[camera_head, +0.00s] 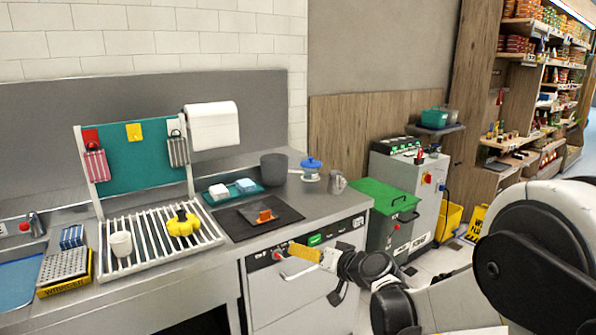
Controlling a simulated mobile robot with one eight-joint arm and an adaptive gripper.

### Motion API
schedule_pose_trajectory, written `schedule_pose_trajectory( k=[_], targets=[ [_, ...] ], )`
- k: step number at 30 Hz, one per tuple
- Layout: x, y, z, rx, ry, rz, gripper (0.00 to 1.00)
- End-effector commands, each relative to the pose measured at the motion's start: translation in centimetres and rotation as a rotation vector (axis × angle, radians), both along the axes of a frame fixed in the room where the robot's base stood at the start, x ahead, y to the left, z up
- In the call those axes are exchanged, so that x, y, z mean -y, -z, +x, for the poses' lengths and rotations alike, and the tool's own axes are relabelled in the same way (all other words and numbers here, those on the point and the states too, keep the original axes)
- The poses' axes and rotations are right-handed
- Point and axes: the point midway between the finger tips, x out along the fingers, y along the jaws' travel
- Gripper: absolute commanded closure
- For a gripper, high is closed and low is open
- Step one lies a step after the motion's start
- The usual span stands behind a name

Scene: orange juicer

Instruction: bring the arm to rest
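My arm reaches in from the right edge, with a large black and white joint and a white link bent low in front of the counter. My gripper (318,274) is at the arm's left end, in front of the counter's front panel.
The metal counter (268,237) carries a slatted rack with a white cup (121,244) and a yellow juicer (182,222). A dark mat holds an orange item (265,216). A grey machine (413,195) and green-lidded bin (383,196) stand behind the arm. Floor shows at the right.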

Motion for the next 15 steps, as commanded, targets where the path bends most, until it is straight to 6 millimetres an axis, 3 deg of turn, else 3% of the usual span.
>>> schedule_pose_trajectory(
  k=[1, 6, 15],
  targets=[
    [0.6, -1.3, -1.8, -0.022, 0.001, -0.036, 0.42],
    [3.1, -3.7, -8.3, -0.11, 0.016, -0.171, 0.42],
    [9.5, -4.1, -21.6, -0.271, 0.104, -0.414, 0.42]
  ],
)
